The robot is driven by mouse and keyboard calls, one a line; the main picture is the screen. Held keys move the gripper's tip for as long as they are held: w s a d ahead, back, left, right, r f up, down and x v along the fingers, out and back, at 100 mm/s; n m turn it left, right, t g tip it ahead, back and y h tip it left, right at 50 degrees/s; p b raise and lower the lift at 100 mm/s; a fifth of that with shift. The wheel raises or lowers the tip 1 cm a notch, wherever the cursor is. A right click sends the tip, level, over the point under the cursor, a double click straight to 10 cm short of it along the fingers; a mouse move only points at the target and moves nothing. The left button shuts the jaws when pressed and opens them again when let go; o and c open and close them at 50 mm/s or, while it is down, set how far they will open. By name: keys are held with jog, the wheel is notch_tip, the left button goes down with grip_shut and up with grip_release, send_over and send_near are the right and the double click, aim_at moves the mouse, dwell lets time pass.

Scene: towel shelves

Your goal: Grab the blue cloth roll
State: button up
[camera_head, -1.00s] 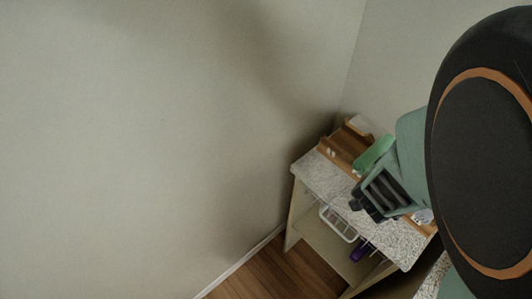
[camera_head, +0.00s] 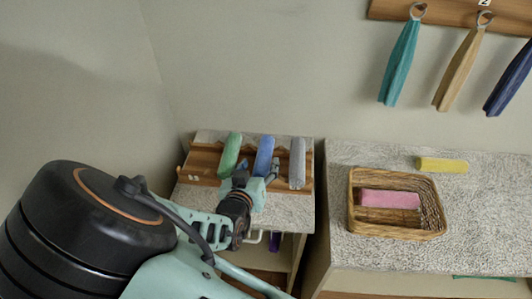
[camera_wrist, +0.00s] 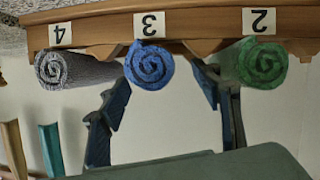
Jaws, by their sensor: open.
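The blue cloth roll (camera_head: 264,155) lies in the wooden rack on the small speckled counter, between a green roll (camera_head: 230,154) and a grey roll (camera_head: 297,162). In the wrist view the blue roll (camera_wrist: 149,65) shows its spiral end by the label 3. My gripper (camera_head: 256,172) is at the near end of the blue roll. In the wrist view my gripper (camera_wrist: 160,88) is open, with one finger on each side of the blue roll and apart from it.
The grey roll (camera_wrist: 66,70) stands close to the left finger. A wicker basket (camera_head: 352,226) with a pink roll (camera_head: 390,199) and a yellow roll (camera_head: 441,164) are on the right counter. Towels hang on the wall above. The wooden rack (camera_head: 205,161) backs onto the wall.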

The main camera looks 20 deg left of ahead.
aim_at(263, 158)
jog(key=x, duration=0.5)
jog(key=shift+c, duration=0.4)
jog(key=c, duration=1.2)
jog(key=shift+o, duration=0.2)
